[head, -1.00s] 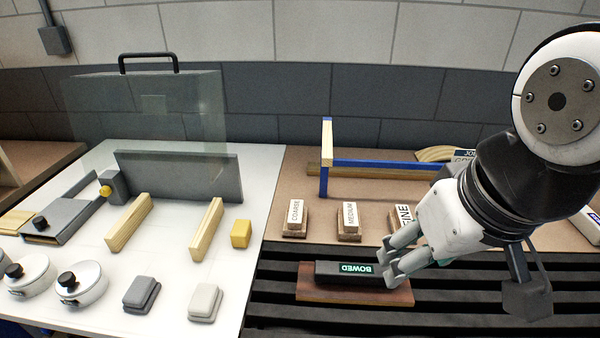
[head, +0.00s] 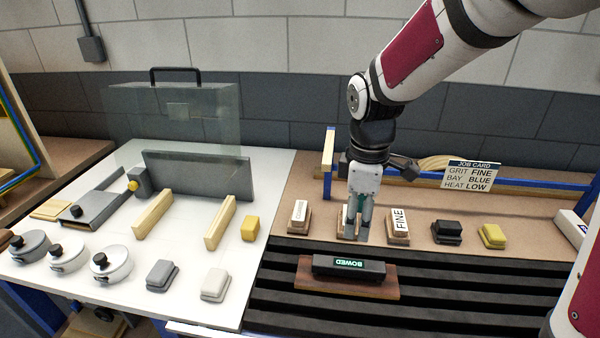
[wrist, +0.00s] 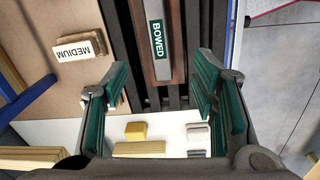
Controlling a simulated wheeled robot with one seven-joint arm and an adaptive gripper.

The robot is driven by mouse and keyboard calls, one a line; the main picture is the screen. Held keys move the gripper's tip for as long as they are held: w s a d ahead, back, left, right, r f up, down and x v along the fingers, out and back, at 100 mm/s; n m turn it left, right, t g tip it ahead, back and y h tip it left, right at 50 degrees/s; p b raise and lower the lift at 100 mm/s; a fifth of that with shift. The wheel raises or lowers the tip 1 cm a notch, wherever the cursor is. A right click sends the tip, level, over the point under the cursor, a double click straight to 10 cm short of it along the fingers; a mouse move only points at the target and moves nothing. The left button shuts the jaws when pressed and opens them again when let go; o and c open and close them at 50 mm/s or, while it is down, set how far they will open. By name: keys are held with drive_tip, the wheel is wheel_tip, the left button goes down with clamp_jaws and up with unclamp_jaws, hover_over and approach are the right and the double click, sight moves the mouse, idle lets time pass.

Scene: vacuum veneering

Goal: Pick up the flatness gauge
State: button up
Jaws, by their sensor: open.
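The flatness gauge (head: 330,262) is a dark bar with a lit display reading BOWED. It lies on a reddish-brown wooden panel (head: 382,291) on the black slats. In the wrist view the gauge (wrist: 157,62) shows at top centre, beyond my open fingertips and roughly lined up with the space between them. My gripper (head: 357,238) points down behind the gauge in the head view, in front of the MEDIUM sanding block, which it mostly hides. In the wrist view the green-padded fingers of my gripper (wrist: 162,88) are spread wide, with nothing between them.
Sanding blocks COARSE (head: 299,213) and FINE (head: 399,222), a black block (head: 447,231) and a yellow block (head: 492,235) stand in a row behind the gauge. A job card (head: 472,176) stands at the back. The white table (head: 200,300) at left holds several items. Slats in front of the gauge are clear.

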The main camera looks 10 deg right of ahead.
sight(349, 263)
drive_tip(key=shift+n, duration=0.8)
drive_tip(key=f, duration=1)
drive_tip(key=w+f, duration=0.1)
drive_tip(key=f, duration=0.5)
clamp_jaws()
